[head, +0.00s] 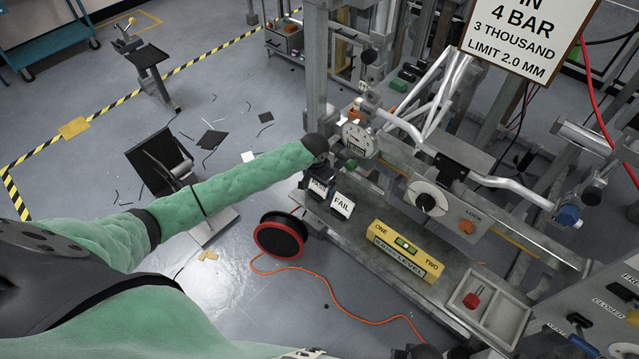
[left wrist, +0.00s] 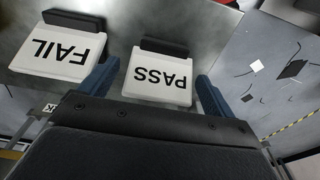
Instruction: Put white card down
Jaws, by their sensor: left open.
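Two white cards lie at the left end of the grey metal bench. One reads PASS (left wrist: 157,80) and the other reads FAIL (left wrist: 62,52). In the head view the FAIL card (head: 342,205) shows clearly, while the PASS card (head: 319,187) is partly covered by my left gripper (head: 318,178). In the left wrist view my left gripper (left wrist: 158,72) is open, its blue fingers apart on either side of the PASS card. Each card has a black block along one edge. Dark parts at the bottom edge may be my right gripper (head: 420,352), mostly cut off.
A dial gauge (head: 357,139) and frame bars stand close behind the cards. A yellow level (head: 406,250) and a tray (head: 487,302) with a red-handled item sit further right on the bench. A red-rimmed reel (head: 280,236) stands on the floor.

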